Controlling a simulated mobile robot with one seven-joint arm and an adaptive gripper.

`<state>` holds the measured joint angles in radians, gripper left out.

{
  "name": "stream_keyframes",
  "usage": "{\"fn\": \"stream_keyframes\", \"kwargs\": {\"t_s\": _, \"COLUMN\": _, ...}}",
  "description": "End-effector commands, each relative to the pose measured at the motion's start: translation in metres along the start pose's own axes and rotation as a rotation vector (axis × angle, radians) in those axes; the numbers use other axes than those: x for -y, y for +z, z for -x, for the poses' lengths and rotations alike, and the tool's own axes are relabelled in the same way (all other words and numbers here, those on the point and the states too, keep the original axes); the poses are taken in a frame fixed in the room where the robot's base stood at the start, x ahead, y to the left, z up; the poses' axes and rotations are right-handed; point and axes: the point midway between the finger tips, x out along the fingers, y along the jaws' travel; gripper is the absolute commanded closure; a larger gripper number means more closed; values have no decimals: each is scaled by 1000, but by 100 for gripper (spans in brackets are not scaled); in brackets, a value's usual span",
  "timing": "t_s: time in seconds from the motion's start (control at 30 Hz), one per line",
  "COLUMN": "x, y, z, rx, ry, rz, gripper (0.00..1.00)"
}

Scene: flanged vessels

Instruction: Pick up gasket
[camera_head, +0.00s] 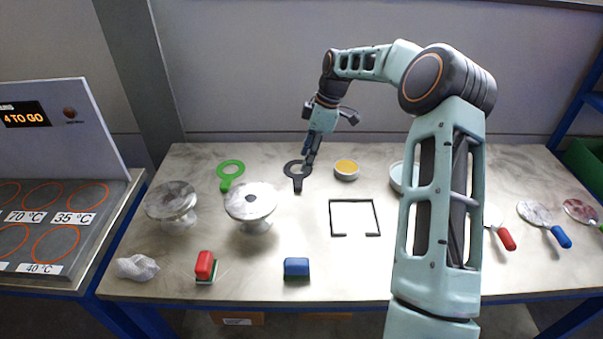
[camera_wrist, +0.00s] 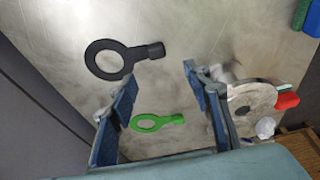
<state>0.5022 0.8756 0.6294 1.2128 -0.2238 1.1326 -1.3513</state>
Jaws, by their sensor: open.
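A black ring gasket with a short handle (camera_head: 298,184) lies flat at the back middle of the table. In the wrist view the black gasket (camera_wrist: 135,56) is beyond the fingertips, left of centre. A green ring gasket with a handle (camera_head: 225,186) lies to its left; in the wrist view the green gasket (camera_wrist: 166,121) shows between the fingers, lower in the picture. My gripper (camera_head: 309,158) points down close to the black gasket, partly covering its ring in the head view. In the wrist view my gripper (camera_wrist: 161,80) has its fingers apart with nothing held.
Two flanged vessels (camera_head: 251,203) (camera_head: 171,203) stand at the left. A yellow-topped tin (camera_head: 346,171) stands right of the black gasket. A black square frame (camera_head: 333,220), a red block (camera_head: 205,266) and a blue block (camera_head: 297,267) lie nearer the front. Handled discs (camera_head: 538,214) lie at right.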

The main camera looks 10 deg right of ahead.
Motion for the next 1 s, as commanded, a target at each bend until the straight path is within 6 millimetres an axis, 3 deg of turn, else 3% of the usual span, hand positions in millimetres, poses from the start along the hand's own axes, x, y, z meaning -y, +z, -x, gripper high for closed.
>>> {"fn": "stream_keyframes", "kwargs": {"t_s": 0.3, "x": 0, "y": -1, "z": -47, "rx": -3, "ry": -4, "rz": 6, "gripper": 55}}
{"fn": "stream_keyframes", "kwargs": {"t_s": 0.47, "x": 0, "y": 0, "z": -56, "rx": -3, "ry": -2, "rz": 5, "gripper": 55}}
{"fn": "stream_keyframes", "kwargs": {"t_s": 0.8, "x": -5, "y": 5, "z": -99, "rx": -1, "ry": -3, "rz": 5, "gripper": 55}}
{"fn": "stream_keyframes", "kwargs": {"t_s": 1.0, "x": -6, "y": 5, "z": -106, "rx": -1, "ry": 0, "rz": 4, "gripper": 55}}
